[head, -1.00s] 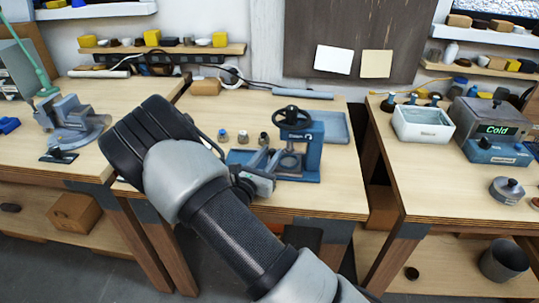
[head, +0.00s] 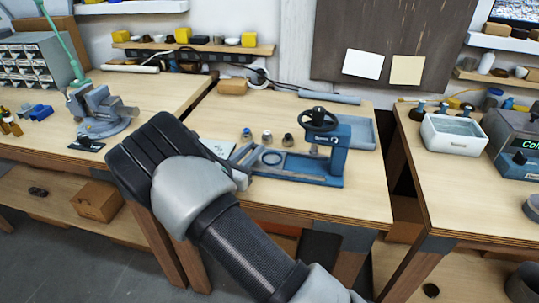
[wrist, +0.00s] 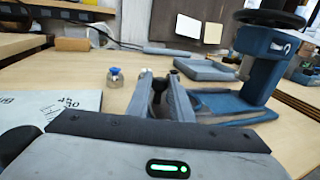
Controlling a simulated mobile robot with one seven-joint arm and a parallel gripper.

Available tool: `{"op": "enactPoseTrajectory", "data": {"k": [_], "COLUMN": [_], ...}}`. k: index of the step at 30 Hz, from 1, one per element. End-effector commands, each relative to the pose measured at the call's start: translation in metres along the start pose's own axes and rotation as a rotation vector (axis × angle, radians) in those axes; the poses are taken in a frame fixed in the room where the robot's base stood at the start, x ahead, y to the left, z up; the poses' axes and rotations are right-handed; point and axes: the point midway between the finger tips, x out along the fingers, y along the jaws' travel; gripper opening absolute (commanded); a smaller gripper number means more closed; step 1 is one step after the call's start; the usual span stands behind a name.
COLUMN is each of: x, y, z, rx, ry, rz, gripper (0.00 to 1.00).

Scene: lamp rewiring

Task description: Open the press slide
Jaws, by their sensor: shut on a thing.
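The blue press (head: 338,152) stands on the middle bench, with a black handwheel (head: 318,119) on top. Its slide (head: 272,158), with a ring-shaped seat, lies drawn out to the left of the press column along the blue base. My gripper (head: 242,154) is at the slide's left end. In the wrist view the two fingers (wrist: 160,85) are closed around a small black knob (wrist: 158,84), which appears to be the slide's handle. The press column (wrist: 258,65) stands to the right of the fingers there. My wrist hides part of the near left end of the base.
Several small knobbed parts stand behind the slide, one with a blue top (wrist: 115,77). A printed sheet (wrist: 45,108) lies left of the fingers. A blue-grey tray (head: 362,132) lies behind the press. The bench front is clear.

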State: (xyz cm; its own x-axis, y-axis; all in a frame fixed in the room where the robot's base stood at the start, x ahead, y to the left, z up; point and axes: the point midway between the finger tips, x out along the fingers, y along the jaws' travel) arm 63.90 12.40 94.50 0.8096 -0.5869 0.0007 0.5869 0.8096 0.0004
Motion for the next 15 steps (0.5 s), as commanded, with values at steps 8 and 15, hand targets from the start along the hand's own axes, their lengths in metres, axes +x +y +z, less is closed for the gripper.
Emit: {"op": "enactPoseTrajectory", "data": {"k": [8,15], "x": [-0.0012,-0.0010], "y": [0.0025,0.0022], "z": [0.0003,0.0002], "rx": [-0.001,-0.001], "ry": [0.001,0.001], "rz": [-0.001,-0.001], "gripper": [0.00,0.28]}}
